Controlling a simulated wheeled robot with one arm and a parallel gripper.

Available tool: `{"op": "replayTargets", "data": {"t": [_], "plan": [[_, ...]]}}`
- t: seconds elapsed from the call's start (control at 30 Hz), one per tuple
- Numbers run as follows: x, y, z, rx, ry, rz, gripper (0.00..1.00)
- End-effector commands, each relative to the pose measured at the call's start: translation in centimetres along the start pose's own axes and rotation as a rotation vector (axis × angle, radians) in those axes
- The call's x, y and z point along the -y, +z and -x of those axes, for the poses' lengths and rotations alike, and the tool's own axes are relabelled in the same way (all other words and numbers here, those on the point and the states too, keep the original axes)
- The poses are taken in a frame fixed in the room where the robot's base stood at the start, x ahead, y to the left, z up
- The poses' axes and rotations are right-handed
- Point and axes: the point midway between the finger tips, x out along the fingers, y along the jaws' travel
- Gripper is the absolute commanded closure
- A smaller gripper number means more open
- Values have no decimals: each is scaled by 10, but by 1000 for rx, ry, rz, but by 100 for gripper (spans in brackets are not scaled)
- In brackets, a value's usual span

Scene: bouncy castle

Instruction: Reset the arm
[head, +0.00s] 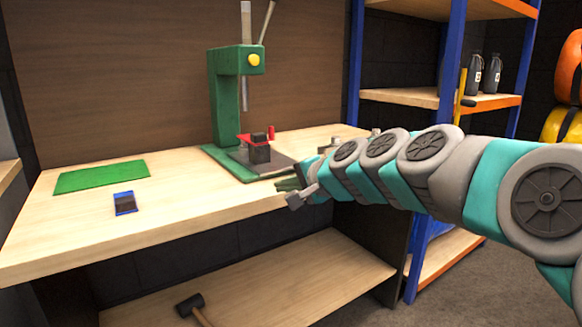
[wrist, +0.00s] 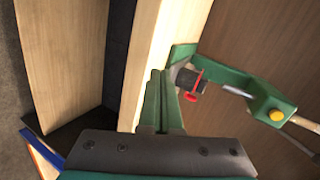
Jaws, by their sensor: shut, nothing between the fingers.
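My gripper (head: 289,185) is at the front edge of the workbench, just right of and in front of the green press. In the wrist view its two green fingers (wrist: 163,88) are together, with nothing between them. My arm stretches in from the right side of the head view. The fingertips are partly hidden behind my wrist in the head view. I cannot tell whether they touch the bench edge.
The green press (head: 222,95) stands on the workbench (head: 180,215) with a dark block (head: 260,153) on its base. A green mat (head: 102,176) and a small blue-and-black item (head: 125,203) lie left. A mallet (head: 190,304) lies on the lower shelf. A blue-post rack (head: 448,60) stands right.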

Motion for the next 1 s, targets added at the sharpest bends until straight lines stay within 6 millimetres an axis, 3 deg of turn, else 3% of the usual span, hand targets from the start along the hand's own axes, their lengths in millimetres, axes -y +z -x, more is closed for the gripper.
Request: {"op": "replayTargets", "data": {"t": [0.03, 0.2, 0.37, 0.5, 0.6, 0.8, 1.0], "plan": [[-23, 22, 8, 41, 65, 71, 100], [-117, 82, 46, 193, 311, 306, 100], [-208, 120, 98, 336, 543, 463, 100], [-281, 143, 156, 461, 741, 550, 100], [-325, 156, 199, 550, 869, 581, 100], [-375, 174, 262, 676, 1032, 592, 100], [-386, 178, 278, 707, 1071, 593, 100]]}}
